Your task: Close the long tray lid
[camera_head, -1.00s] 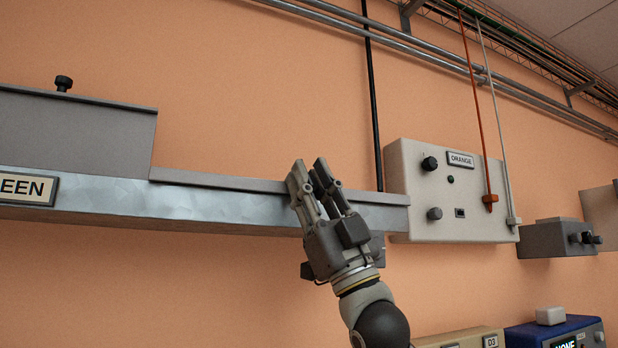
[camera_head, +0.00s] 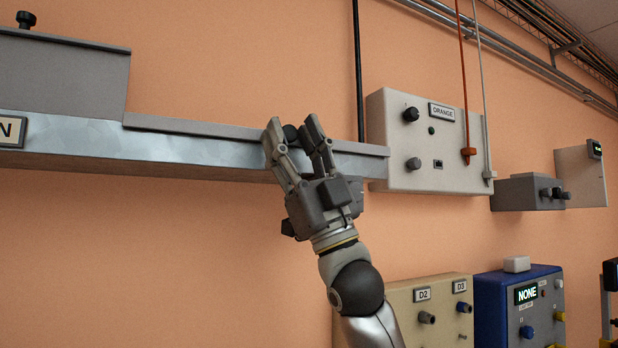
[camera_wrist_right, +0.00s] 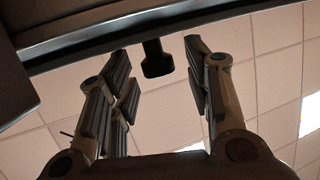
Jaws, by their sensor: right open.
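The long metal tray (camera_head: 200,150) runs along the wall from the left edge to the beige ORANGE box. A grey panel (camera_head: 60,80) stands up above its left part, with a black knob (camera_head: 25,19) on top. A low grey lid strip (camera_head: 180,126) lies along the right part. My right gripper (camera_head: 291,122) is open in front of this part, fingers pointing up. A dark knob (camera_head: 290,133) shows between its fingers; in the right wrist view the knob (camera_wrist_right: 157,58) hangs between the open fingertips, with no visible grip on it. My left gripper is not in view.
The beige ORANGE box (camera_head: 405,165) stands at the tray's right end, with a black vertical rod (camera_head: 358,70) beside it. A dark grey box (camera_head: 525,193) is farther right. A blue box (camera_head: 515,310) and a beige D2/D3 box (camera_head: 400,310) are below right.

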